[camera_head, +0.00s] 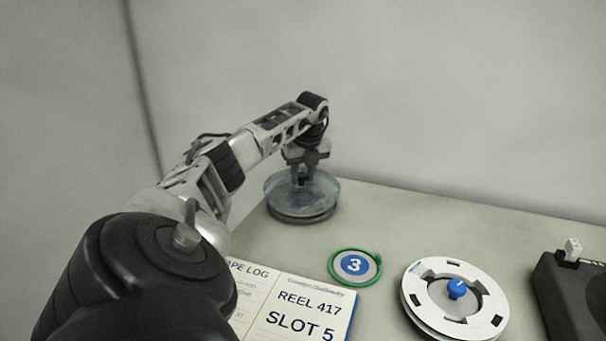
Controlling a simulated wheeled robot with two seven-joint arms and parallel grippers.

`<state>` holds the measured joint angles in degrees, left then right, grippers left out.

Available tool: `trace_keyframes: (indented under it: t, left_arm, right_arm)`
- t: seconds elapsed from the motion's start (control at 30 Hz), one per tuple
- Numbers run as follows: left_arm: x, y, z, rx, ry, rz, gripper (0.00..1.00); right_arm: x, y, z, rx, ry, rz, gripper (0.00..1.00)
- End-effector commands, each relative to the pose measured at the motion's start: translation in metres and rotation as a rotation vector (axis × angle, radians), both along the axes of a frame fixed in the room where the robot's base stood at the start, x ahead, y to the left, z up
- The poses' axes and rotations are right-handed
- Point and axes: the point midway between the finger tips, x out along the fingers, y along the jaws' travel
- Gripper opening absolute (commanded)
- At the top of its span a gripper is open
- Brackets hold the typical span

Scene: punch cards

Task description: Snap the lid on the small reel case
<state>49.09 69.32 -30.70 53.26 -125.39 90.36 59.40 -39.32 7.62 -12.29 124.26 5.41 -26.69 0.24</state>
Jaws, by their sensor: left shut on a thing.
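The small reel case (303,216) sits at the far left of the table, a round dark grey base. A clear, bluish round lid (326,194) is over it; I cannot tell whether the lid is seated or slightly above the base. My left gripper (302,182) points straight down over the middle of the lid, its fingers shut on the lid's centre. The part between the fingertips is mostly hidden. My right gripper is not in view.
On the table (400,215), a tape log book (290,310) lies open at the front. A green-ringed disc marked 3 (355,265), a white reel with a blue knob (487,303) and a dark device (575,295) stand to the right. A wall rises behind.

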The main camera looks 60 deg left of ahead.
Motion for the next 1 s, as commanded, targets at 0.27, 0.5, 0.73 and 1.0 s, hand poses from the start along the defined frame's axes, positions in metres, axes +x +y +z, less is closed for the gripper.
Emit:
trace_keyframes:
  t: [0.27, 0.5, 0.73, 1.0]
  left_arm:
    - [0.0002, -0.0001, 0.0010, 0.000, 0.000, 0.000, 0.11]
    - [0.0002, -0.0001, 0.0020, 0.000, 0.000, 0.000, 0.11]
    - [0.0003, -0.0002, 0.0007, -0.001, 0.001, 0.000, 0.11]
    - [0.0005, -0.0001, 0.0007, 0.000, 0.000, 0.000, 0.11]
  right_arm:
    - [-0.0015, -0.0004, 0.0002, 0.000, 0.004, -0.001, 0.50]
    - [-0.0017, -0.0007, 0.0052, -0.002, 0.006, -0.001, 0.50]
    - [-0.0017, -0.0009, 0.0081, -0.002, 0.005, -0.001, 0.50]
    - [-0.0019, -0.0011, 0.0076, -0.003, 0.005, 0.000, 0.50]
